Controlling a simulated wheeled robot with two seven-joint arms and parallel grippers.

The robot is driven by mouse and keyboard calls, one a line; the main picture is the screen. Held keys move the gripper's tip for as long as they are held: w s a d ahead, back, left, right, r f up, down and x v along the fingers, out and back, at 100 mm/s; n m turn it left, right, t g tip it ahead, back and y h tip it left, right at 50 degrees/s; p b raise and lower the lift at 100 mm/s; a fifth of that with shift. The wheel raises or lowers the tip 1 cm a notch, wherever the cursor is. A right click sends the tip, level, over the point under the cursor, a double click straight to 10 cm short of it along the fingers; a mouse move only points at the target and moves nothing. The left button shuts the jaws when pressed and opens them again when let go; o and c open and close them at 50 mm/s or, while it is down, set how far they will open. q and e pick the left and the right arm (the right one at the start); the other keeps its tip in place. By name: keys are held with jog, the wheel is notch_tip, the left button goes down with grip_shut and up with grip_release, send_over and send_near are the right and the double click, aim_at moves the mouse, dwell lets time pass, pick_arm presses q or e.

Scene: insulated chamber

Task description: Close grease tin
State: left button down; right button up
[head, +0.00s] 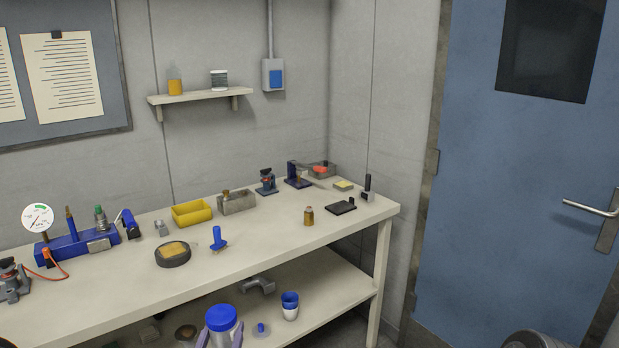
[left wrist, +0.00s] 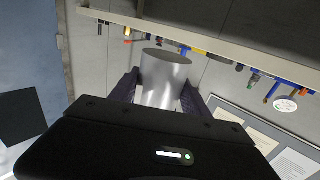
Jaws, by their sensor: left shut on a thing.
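A round dark tin (head: 173,262) sits open on the workbench with yellowish content (head: 174,249) showing; I take it for the grease tin. No loose lid for it is plain to see. My left gripper (head: 221,336) is at the bottom of the head view, in front of the bench. It is shut on a cylinder with a blue top (head: 221,317). In the left wrist view the cylinder (left wrist: 161,82) is silvery with a dark end, between the two dark fingers. Its other end is hidden by the gripper. My right gripper is not in view.
A blue-handled tool (head: 218,239) stands right of the tin. A yellow bin (head: 191,214), a grey box (head: 237,203) and a small brown bottle (head: 309,216) are on the workbench (head: 270,262). Nested cups (head: 290,306) stand on the lower shelf. The bench's front strip is clear.

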pick_arm(q)
jog(key=s+d+f+m+g+h, duration=0.2)
jog(key=s+d+f+m+h, duration=0.1)
jog(key=d, duration=0.4)
jog(key=s+d+f+m+g+h, duration=0.2)
jog(key=s+d+f+m+h, duration=0.1)
jog(key=s+d+m+h, duration=0.2)
jog(key=s+d+h, duration=0.2)
jog(key=d+h, duration=0.1)
jog(key=shift+s+d+f+h, duration=0.2)
jog(key=shift+s+f+h, duration=0.05)
jog(key=shift+f+h, duration=0.1)
